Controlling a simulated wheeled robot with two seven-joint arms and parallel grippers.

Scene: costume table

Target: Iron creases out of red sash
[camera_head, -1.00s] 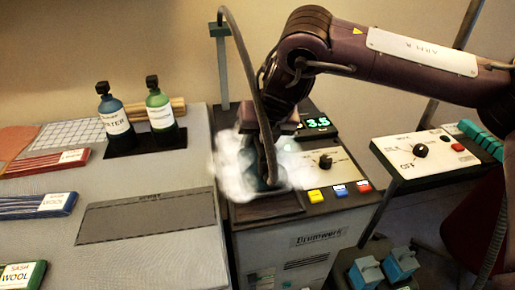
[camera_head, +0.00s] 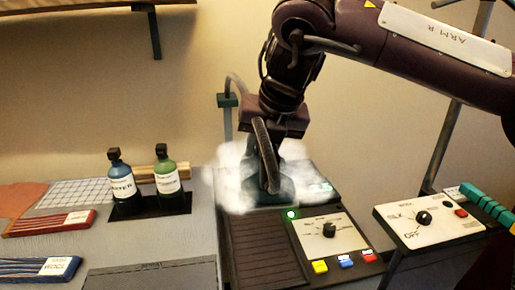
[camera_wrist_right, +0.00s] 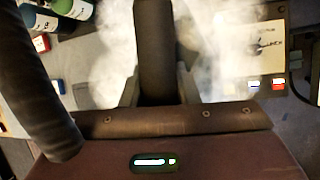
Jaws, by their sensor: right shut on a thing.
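The red sash (camera_head: 50,222) lies folded flat at the left of the grey board, with a white label on it. My right gripper (camera_head: 270,140) is shut on the handle of a steaming iron (camera_head: 268,182). White steam hides much of the iron, so I cannot tell its exact height. It appears above the back of the iron station. In the right wrist view the dark handle (camera_wrist_right: 155,45) stands between the fingers (camera_wrist_right: 157,92), amid steam. The red sash is well to the left of the iron. My left gripper is not in view.
The station's dark ribbed plate (camera_head: 262,250) is bare. A control panel (camera_head: 335,240) with a knob and coloured buttons stands beside it. A blue sash (camera_head: 35,266) lies nearer. A dark patch (camera_head: 155,277) marks the board.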

